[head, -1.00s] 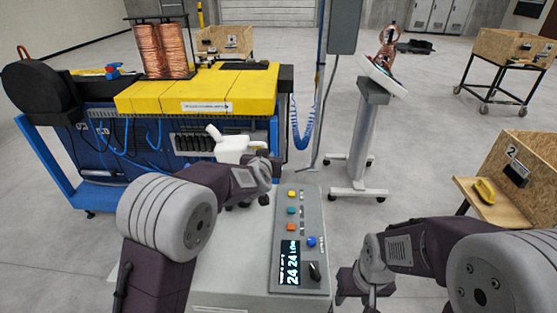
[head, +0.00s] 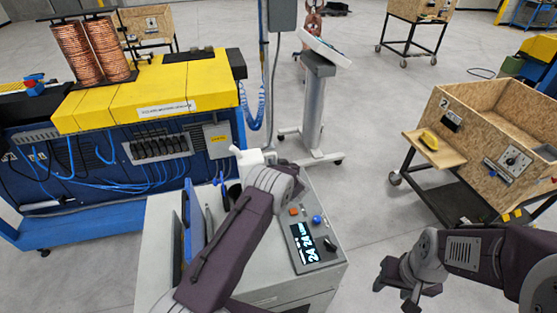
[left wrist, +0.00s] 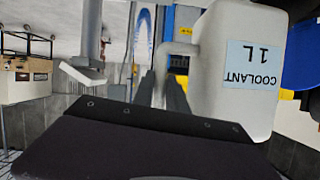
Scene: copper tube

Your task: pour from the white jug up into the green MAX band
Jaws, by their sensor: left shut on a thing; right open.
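The white jug (head: 250,158) is held up beside the far end of the grey cabinet, partly behind my left wrist in the head view. In the left wrist view the jug (left wrist: 240,70) fills the upper right, with its "COOLANT 1L" label upside down in the picture. My left gripper (left wrist: 163,92) is shut on the jug's handle, and its fingers show in the left wrist view. My right gripper (head: 402,290) is open and empty, low over the floor right of the cabinet. I cannot make out a green MAX band in either view.
The grey cabinet (head: 285,287) has a control panel (head: 310,245) with buttons and a lit display. A blue machine with a yellow top (head: 130,105) stands behind it. A wooden crate cart (head: 470,125) is at right. Clear floor lies between them.

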